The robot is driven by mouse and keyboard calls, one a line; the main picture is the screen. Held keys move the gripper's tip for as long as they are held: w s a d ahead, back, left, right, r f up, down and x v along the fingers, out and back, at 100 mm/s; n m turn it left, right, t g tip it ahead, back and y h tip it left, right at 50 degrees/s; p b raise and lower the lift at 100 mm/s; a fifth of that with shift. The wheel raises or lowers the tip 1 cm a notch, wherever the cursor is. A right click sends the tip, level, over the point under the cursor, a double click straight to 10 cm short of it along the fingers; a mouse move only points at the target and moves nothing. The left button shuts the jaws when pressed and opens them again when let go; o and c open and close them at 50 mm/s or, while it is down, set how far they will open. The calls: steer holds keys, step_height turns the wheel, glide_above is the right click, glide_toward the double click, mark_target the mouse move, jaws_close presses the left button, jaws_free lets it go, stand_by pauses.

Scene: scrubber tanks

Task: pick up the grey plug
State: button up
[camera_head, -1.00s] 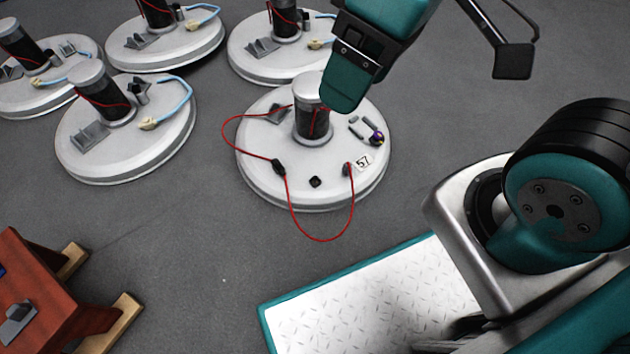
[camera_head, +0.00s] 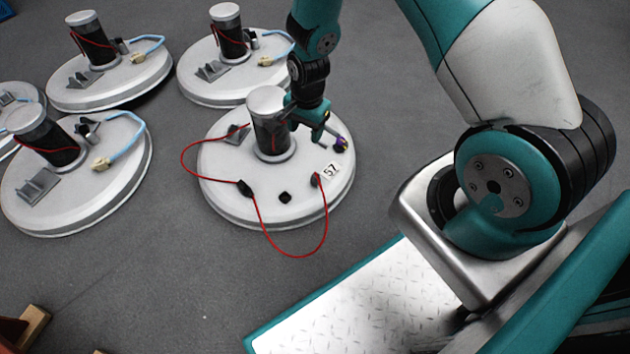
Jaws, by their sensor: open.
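The round white tank lid marked 57 (camera_head: 222,203) stands near the middle of the head view. A red cable (camera_head: 322,235) runs from it, with a dark grey plug-like end (camera_head: 316,181) beside the number label. Another dark connector (camera_head: 246,188) sits on the same cable near the lid's front left. I cannot tell for certain which of these is the grey plug. My gripper (camera_head: 305,124) is open above the lid's back right, beside the dark column (camera_head: 270,134). It is apart from both connectors and partly covers what lies behind it.
A small black knob (camera_head: 285,197) and a purple and yellow piece (camera_head: 341,145) are on the lid. Similar lids with light blue cables stand left and behind, one at the lower left (camera_head: 75,210). My base plate is at the front right. Grey floor lies clear in front.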

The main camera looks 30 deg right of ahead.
steer(key=m, duration=0.2)
glide_above(315, 175)
step_height(315, 175, down, 7)
steer(key=shift+h, duration=0.3)
steer(key=f+b, duration=0.2)
steer(key=f, duration=0.1)
steer(key=f+b, duration=0.3)
steer(key=f, duration=0.1)
steer(key=f+b, duration=0.2)
steer(key=f, duration=0.2)
steer(key=shift+s+d+f, duration=0.1)
steer(key=shift+d, duration=0.15)
step_height(315, 175, down, 6)
steer(key=b, duration=0.5)
steer(key=shift+a, duration=0.15)
steer(key=shift+r, duration=0.2)
steer(key=c, duration=1)
